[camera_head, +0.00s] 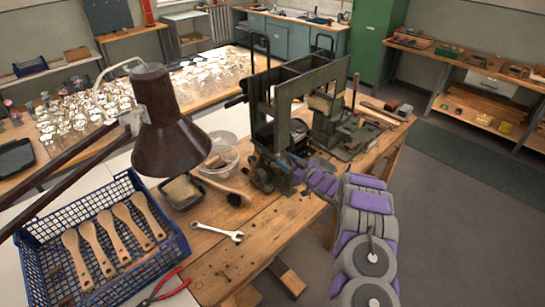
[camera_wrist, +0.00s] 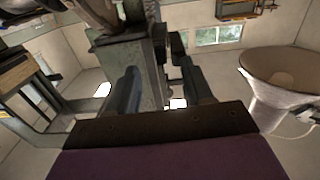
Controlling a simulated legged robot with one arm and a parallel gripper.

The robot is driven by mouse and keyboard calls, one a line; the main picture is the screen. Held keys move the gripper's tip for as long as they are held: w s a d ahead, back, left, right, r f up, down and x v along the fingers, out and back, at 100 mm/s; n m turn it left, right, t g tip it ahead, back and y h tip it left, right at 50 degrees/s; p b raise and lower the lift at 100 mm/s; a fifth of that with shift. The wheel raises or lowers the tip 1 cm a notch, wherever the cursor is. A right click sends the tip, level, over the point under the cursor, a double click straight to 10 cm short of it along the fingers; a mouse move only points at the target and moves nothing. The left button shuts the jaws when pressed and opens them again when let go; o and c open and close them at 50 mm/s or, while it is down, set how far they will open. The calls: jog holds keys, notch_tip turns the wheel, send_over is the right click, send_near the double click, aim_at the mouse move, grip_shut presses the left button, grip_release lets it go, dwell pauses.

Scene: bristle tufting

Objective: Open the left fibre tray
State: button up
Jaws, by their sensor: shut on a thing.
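The dark green tufting machine (camera_head: 290,95) stands on the wooden workbench, with a tall frame on the left and a lower part on the right. My gripper (camera_head: 292,167) is at the low front of the machine's left part. In the wrist view my gripper (camera_wrist: 162,90) has its dark fingers on either side of a grey metal part (camera_wrist: 151,60) of the machine. It is shut on that part. I cannot tell which piece is the left fibre tray, nor whether it is open; my arm and the dark metal hide the contact.
A brown lamp (camera_head: 170,125) hangs over the bench's left side. A blue crate (camera_head: 165,265) holds several wooden brush bodies. A wrench (camera_head: 218,231), red pliers (camera_head: 162,285), a brush (camera_head: 222,190) and a clear tub (camera_head: 222,160) lie left of my arm. Open floor (camera_head: 455,240) is at right.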

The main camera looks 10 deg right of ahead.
jog(key=d+f+p+v, duration=0.1)
jog(key=p+v, duration=0.2)
jog(key=v, duration=1.4)
jog(key=shift+w+f, duration=0.35)
jog(key=shift+w, duration=0.05)
dwell(0.6)
jog(key=shift+p, duration=0.3)
jog(key=v, duration=1.7)
jog(key=shift+s, duration=0.15)
jog(key=shift+d+r, duration=0.1)
